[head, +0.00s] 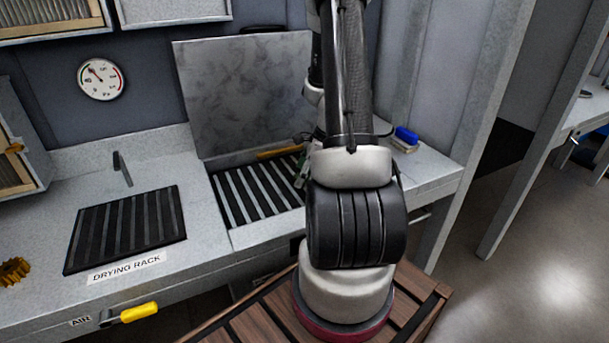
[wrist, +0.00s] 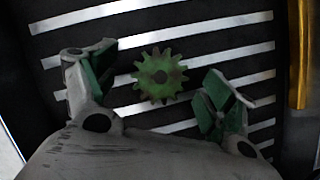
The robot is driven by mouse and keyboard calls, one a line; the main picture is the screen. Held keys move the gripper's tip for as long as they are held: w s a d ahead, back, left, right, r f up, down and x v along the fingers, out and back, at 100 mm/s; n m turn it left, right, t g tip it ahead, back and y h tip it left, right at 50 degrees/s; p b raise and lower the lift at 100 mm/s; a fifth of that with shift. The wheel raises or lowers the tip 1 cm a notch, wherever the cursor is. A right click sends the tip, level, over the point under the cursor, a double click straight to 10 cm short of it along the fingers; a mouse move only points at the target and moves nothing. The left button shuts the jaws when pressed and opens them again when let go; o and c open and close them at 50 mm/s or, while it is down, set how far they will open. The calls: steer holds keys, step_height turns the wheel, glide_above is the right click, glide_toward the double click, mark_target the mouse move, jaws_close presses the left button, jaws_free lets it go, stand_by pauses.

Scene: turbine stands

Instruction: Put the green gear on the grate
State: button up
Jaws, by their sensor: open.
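The green gear (wrist: 161,76) lies flat over the pale bars of the grate (wrist: 150,12) in the wrist view. It appears to rest on the bars. In the head view the grate (head: 240,196) is the striped recess below a raised grey lid, and my arm hides the gear there. My gripper (wrist: 158,92) is open, with one green-padded finger on each side of the gear. Gaps show between the gear and both fingers.
The raised lid (head: 248,90) stands behind the grate. A yellow bar (head: 278,152) lies along its far edge. A dark drying rack (head: 125,228) and an orange gear (head: 14,271) are to the left. A blue object (head: 406,136) sits right of my arm.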

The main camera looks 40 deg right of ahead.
steer(key=shift+r, duration=0.1)
steer(key=shift+v, duration=3.45)
